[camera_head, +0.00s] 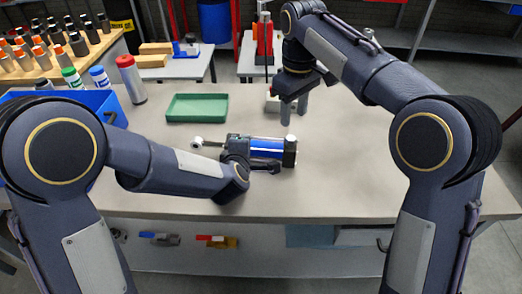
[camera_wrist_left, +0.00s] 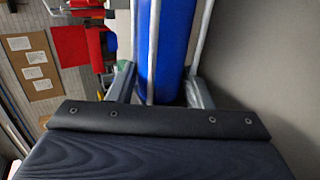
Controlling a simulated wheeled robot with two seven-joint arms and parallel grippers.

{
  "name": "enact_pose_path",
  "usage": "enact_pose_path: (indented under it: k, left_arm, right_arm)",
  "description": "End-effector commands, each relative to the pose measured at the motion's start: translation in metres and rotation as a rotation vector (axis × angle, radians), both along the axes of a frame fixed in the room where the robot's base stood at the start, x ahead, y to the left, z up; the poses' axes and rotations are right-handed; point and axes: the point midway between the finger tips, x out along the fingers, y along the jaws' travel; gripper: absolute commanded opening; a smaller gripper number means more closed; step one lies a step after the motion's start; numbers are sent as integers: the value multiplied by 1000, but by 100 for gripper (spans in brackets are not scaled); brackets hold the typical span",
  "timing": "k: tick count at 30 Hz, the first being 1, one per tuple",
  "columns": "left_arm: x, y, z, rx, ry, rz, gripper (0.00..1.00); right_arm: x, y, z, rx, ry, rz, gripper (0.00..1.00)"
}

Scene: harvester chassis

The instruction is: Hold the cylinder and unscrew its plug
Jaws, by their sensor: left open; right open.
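The blue cylinder (camera_head: 265,148) lies on its side on the grey table, with its rod and eye end (camera_head: 200,143) to the left and a dark end block (camera_head: 290,153) to the right. I cannot make out the plug for certain. My left gripper (camera_wrist_left: 160,95) is open, with one finger on each side of the blue barrel in the left wrist view; my arm hides part of the cylinder in the head view. Contact cannot be told. My right gripper (camera_head: 294,110) is open and empty, pointing down just above and behind the cylinder's right end.
A green tray (camera_head: 197,108) stands behind the cylinder to the left. A red-capped bottle (camera_head: 131,80) and a blue bin (camera_head: 98,100) are farther left. A small pale block (camera_head: 272,103) sits beside my right gripper. The table's right side is clear.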

Motion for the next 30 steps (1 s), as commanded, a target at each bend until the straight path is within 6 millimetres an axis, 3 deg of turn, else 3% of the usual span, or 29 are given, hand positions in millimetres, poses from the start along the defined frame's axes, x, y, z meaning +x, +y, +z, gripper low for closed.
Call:
enact_pose_path:
  k: [2, 11, 17, 23, 30]
  left_arm:
    - [0, 0, 0, 0, 0, 0, 42]
    - [0, 0, 0, 0, 1, 0, 2]
    - [0, 0, 0, 0, 1, 0, 0]
    - [-1, 0, 0, 0, 1, 0, 0]
    - [-1, 0, 0, 0, 2, 0, 0]
  right_arm:
    - [0, 0, 0, 0, 0, 0, 43]
    - [0, 0, 0, 0, 0, 0, 43]
    - [0, 0, 0, 0, 0, -53, 43]
    - [0, 0, -1, -3, 3, -399, 43]
    - [0, 1, -2, -6, 4, -1046, 43]
